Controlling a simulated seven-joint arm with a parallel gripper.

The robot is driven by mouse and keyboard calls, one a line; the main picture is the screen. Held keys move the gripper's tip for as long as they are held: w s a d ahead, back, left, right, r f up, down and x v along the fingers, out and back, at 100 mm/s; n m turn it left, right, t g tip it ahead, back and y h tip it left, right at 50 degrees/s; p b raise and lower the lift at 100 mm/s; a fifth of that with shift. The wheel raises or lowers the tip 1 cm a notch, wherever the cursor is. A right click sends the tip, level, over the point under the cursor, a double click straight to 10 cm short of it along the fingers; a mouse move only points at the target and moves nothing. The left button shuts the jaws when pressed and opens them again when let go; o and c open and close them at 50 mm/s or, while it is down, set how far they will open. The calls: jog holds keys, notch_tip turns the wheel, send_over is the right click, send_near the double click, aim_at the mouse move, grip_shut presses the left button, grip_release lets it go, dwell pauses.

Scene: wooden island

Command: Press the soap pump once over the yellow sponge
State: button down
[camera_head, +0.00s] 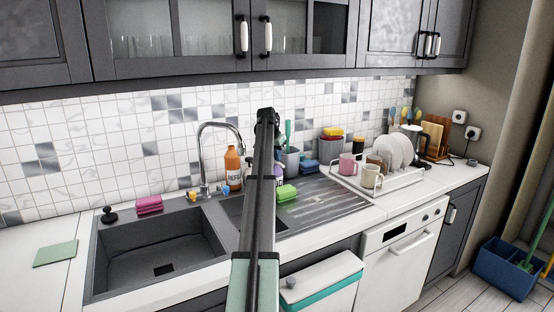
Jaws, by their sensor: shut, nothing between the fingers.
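A lime-green sponge (287,192) lies on the ribbed drainboard just right of my arm; I see no plainly yellow sponge. A pale, purplish bottle (279,172) shows in part behind the sponge, half hidden by my arm; I cannot tell whether it has a pump. My gripper cannot be made out; the arm's far end is above the drainboard.
The dark sink (160,255) and its curved tap (203,160) are left of my arm. A pink sponge (149,205) lies behind the sink. A grey holder (289,161), blue sponges (309,167), and a dish rack (385,187) with mugs and plates stand right.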

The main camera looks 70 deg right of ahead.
jog(key=shift+r, duration=1.75)
notch_tip(320, 180, up, 6)
dwell(0.4)
dwell(0.3)
